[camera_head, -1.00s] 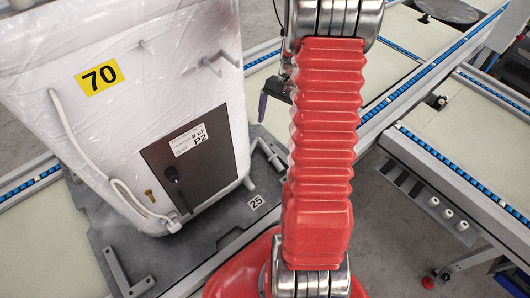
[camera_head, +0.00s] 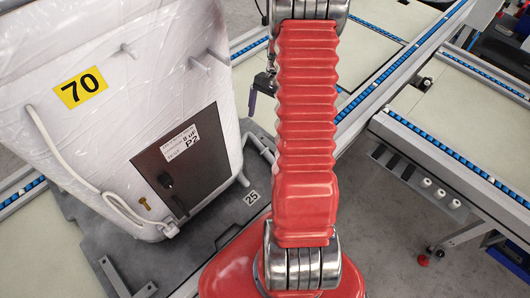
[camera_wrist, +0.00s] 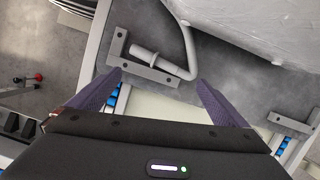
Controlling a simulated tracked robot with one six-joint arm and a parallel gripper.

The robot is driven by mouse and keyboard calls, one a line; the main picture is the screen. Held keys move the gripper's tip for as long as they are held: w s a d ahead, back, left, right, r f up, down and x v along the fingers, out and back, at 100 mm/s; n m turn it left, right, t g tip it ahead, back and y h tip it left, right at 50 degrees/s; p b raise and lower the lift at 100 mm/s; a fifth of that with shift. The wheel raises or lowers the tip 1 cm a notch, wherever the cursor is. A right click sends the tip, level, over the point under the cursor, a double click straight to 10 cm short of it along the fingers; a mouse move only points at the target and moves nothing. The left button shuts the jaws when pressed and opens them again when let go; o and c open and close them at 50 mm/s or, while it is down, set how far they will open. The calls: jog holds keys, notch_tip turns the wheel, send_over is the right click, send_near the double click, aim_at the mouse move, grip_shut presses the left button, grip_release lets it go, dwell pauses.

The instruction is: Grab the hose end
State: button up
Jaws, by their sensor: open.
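The white wrapped unit (camera_head: 125,60) stands on a grey base plate (camera_head: 185,262) at the left of the head view. A pale hose (camera_wrist: 188,42) curves down along the unit in the wrist view and ends in a collared stub (camera_wrist: 143,54) above a bracket on the plate. My gripper (camera_wrist: 158,79) is open and empty. Its two purple fingers point towards the hose end, one to each side in the picture, with a visible gap to it.
A white cord (camera_head: 68,150) runs down the unit's front to a plug near its foot. Metal brackets (camera_wrist: 290,123) stand on the plate. Conveyor rails (camera_head: 400,62) with blue rollers surround the plate. A lever with a red knob (camera_wrist: 38,77) is at the left.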

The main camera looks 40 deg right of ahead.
send_near(262, 149)
jog(key=shift+x, duration=1.05)
jog(key=shift+w+d, duration=0.1)
jog(key=shift+w, duration=0.1)
jog(key=shift+x, duration=2.65)
jog(key=shift+s+r, duration=0.1)
jog(key=shift+c, duration=0.6)
jog(key=c, duration=1.5)
jog(key=shift+c, duration=0.2)
notch_tip(262, 149, up, 10)
